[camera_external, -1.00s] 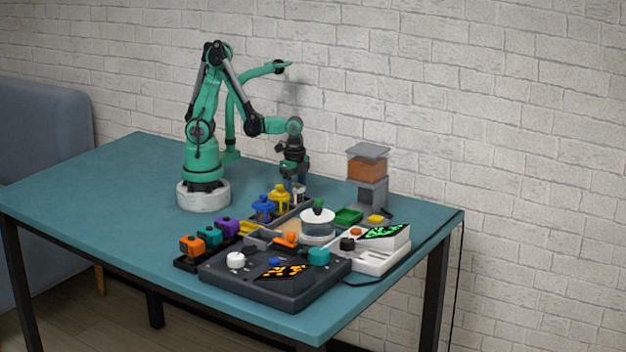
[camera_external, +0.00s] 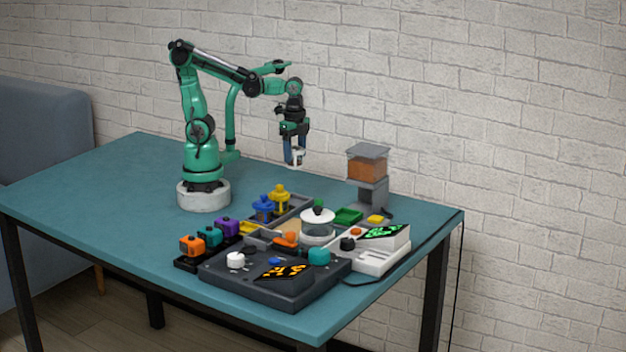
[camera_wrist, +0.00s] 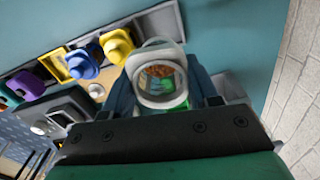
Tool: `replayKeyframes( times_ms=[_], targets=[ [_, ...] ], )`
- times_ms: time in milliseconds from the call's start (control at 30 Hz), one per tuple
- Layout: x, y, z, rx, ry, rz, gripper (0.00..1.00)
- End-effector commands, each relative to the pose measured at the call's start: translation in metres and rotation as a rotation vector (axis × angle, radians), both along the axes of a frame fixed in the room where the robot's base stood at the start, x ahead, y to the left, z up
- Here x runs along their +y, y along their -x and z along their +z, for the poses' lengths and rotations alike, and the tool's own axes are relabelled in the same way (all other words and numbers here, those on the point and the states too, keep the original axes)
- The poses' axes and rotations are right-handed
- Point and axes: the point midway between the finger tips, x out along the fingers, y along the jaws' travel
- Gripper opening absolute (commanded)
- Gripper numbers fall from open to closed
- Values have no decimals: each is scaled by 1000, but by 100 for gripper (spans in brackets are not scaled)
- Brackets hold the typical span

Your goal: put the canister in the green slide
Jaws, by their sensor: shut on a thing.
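My gripper (camera_external: 294,160) is shut on a pale, white-rimmed canister and holds it in the air, well above the tabletop. In the wrist view, the canister (camera_wrist: 162,100) sits between the two dark blue fingers, its round, see-through end facing the camera. Orange and green patches show within its ring; I cannot tell if they are inside it or behind it. A small green tray-like piece (camera_external: 348,216), which looks like the green slide, lies on the table to the right of and below my gripper. In the wrist view it is not clearly visible.
Blue (camera_external: 263,207) and yellow (camera_external: 280,196) canister-like pieces stand in a grey tray left of the green piece. A round, white-lidded pot (camera_external: 317,226) is close in front of it. A grey stand with an orange hopper (camera_external: 367,168) rises behind. The table's left side is clear.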

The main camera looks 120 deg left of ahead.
Motion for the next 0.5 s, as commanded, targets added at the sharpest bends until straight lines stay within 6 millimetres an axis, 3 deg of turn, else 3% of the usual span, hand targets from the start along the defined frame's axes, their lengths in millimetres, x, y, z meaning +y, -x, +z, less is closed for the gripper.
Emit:
replayKeyframes(
  times_ms=[300, 500],
  targets=[
    [0, 0, 67, 0, 0, 0, 0],
    [0, 0, 91, 0, 0, 0, 0]
  ],
)
